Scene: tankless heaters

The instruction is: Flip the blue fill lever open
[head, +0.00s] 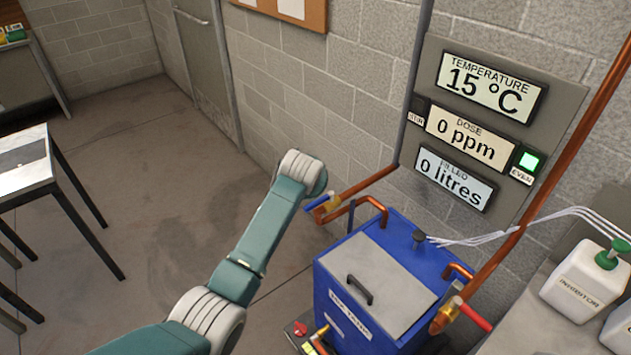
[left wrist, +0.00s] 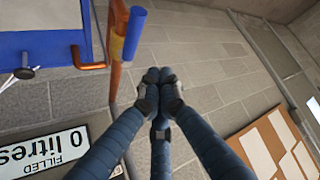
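The blue fill lever (head: 316,202) sits on a copper pipe with a brass valve, at the left back of the blue tank (head: 322,290). In the left wrist view the blue lever (left wrist: 135,32) stands along the copper pipe, up and left of my fingers. My left gripper (left wrist: 160,88) has its dark fingertips together with nothing seen between them, apart from the lever in the picture. In the head view my left arm reaches close to the lever, and its fingers are hidden behind the wrist. My right gripper is not in view.
A red lever (head: 475,317) is on the pipe at the tank's right. A wall panel (head: 415,180) reads 15 °C, 0 ppm and 0 litres. An inhibitor bottle (head: 585,280) stands on the bench at right. The floor left of my arm is clear up to a table (head: 25,185).

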